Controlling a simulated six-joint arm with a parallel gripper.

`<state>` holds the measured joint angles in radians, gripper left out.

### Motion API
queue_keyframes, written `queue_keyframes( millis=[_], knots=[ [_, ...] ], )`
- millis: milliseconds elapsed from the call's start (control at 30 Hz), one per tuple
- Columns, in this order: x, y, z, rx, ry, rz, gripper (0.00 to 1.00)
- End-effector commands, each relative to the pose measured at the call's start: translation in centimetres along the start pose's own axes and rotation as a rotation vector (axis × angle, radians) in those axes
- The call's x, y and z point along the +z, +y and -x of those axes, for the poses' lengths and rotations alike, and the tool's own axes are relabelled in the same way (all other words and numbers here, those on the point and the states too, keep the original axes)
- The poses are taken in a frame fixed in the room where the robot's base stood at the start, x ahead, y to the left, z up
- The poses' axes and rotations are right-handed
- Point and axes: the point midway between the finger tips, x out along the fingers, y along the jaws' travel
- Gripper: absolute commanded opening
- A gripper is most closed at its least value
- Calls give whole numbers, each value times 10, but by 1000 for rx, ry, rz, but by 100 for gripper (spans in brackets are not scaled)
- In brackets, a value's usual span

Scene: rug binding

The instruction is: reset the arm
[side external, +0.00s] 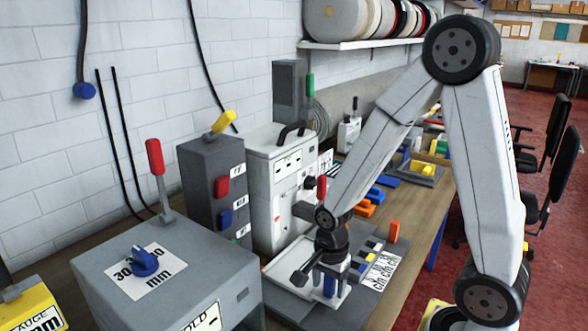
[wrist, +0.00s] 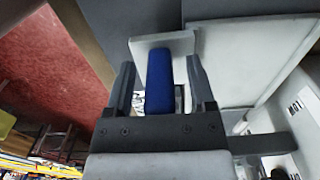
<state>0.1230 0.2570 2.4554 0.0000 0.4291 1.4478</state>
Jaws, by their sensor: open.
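My gripper (side external: 322,279) is low over a white tray-like fixture (side external: 277,270) on the bench in the side external view. In the wrist view my gripper (wrist: 161,68) is open, with one dark finger on each side of an upright blue piece (wrist: 158,82). A gap shows to the left of the blue piece and to its right. The same blue piece (side external: 329,286) shows partly between the fingers in the side external view. Its lower end and whatever it stands on are hard to make out.
A grey box (side external: 235,288) with a red-handled lever stands at the front left. A dark switch tower (side external: 205,180) and a white machine (side external: 268,195) stand behind it. Orange and blue pieces lie beyond my gripper. Red floor (wrist: 45,70) lies past the bench edge.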

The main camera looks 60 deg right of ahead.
Motion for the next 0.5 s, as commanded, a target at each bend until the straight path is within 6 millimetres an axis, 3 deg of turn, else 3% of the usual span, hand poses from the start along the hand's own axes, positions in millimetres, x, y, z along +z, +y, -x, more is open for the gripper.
queue_keyframes(
  millis=[500],
  knots=[
    [0, -1, 14, -3, 0, 0, 71]
  ],
)
